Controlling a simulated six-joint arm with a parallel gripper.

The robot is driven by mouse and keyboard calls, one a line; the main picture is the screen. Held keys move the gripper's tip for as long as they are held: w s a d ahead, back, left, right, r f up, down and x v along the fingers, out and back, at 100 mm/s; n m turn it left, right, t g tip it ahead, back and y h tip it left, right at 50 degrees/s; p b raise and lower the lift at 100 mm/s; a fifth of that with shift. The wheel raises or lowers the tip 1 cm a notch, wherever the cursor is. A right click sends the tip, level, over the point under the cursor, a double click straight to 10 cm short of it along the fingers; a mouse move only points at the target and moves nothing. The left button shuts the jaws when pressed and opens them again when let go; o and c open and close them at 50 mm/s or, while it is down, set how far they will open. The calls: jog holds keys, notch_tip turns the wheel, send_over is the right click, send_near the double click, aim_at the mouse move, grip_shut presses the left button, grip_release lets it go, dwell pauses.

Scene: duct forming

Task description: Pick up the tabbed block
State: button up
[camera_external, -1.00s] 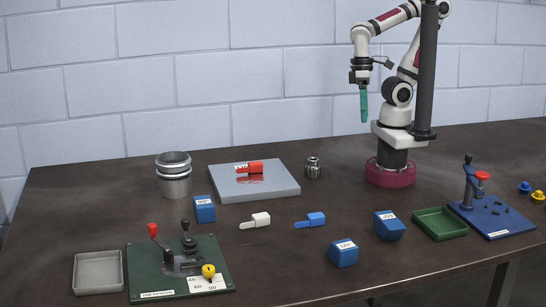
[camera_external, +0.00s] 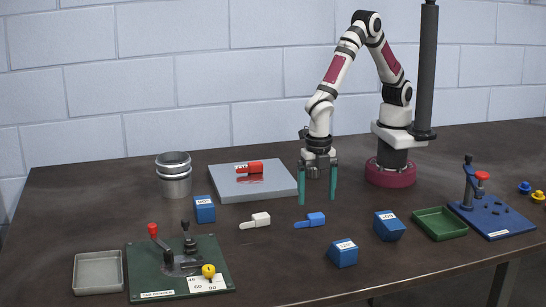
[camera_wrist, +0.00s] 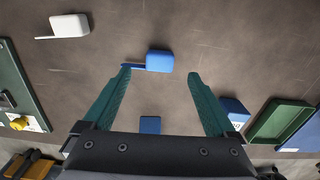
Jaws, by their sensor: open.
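Two blocks with a thin tab lie on the dark table: a blue tabbed block (camera_external: 315,219) and, to its left, a white tabbed block (camera_external: 261,219). Each tab points left in the external view. My gripper (camera_external: 317,198) is open and empty, pointing down with its two green fingers above the table near the blue tabbed block. In the wrist view the blue tabbed block (camera_wrist: 160,61) shows just beyond the gap between the fingertips (camera_wrist: 159,75), its tab by the left fingertip. The white tabbed block (camera_wrist: 70,26) is at upper left there.
Blue labelled blocks stand at left (camera_external: 204,211), front (camera_external: 343,255) and right (camera_external: 389,228). A grey plate (camera_external: 280,188) carries a red block (camera_external: 256,167). A green tray (camera_external: 440,222) and blue fixture (camera_external: 500,216) are at right.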

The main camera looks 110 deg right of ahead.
aim_at(315, 214)
notch_tip(315, 214, down, 6)
jog(key=shift+d+f, duration=0.15)
grip_shut()
dwell(0.4)
